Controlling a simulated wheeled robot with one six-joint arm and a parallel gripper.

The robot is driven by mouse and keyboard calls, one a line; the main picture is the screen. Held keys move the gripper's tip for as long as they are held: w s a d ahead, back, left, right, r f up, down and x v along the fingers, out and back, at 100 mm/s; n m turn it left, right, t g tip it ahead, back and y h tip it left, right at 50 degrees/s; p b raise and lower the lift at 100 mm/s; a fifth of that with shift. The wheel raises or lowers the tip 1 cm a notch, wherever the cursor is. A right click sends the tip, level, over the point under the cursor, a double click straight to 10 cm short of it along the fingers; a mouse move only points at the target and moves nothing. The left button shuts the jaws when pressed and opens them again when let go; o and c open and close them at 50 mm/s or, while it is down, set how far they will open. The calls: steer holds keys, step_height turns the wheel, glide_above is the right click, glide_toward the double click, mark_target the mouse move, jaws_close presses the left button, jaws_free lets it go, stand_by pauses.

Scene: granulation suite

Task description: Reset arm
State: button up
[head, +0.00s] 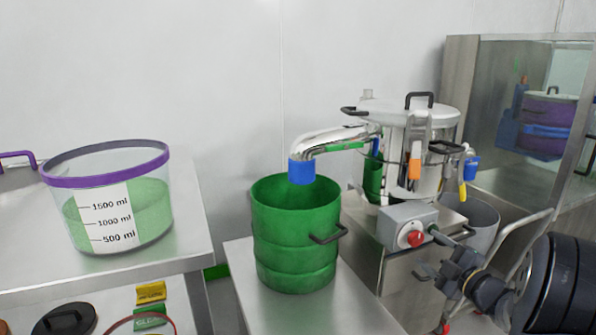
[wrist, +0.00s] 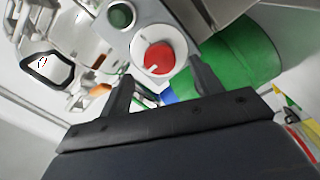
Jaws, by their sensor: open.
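My gripper (head: 467,283) is at the lower right of the head view, with its dark arm behind it at the right edge. Its tips are close to the grey control box (head: 397,222) with a red knob (head: 411,239). In the wrist view the two fingers (wrist: 158,83) stand apart with nothing held between them. The red knob (wrist: 159,58) and a green button (wrist: 121,14) show just beyond the fingers. I cannot tell from these frames whether a fingertip touches the box.
A steel machine (head: 424,130) with a curved spout (head: 330,138) stands behind the box. A green drum (head: 295,250) sits under the spout's blue end. A clear purple-rimmed container (head: 110,180) stands on the left table (head: 190,240). A steel cabinet (head: 458,110) is at right.

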mark_target(418, 241)
steer(key=b+x, duration=0.1)
steer(key=x, duration=0.3)
steer(key=shift+f, duration=0.1)
steer(key=shift+w, duration=0.2)
steer(key=shift+s, duration=0.1)
steer(key=shift+m, duration=0.3)
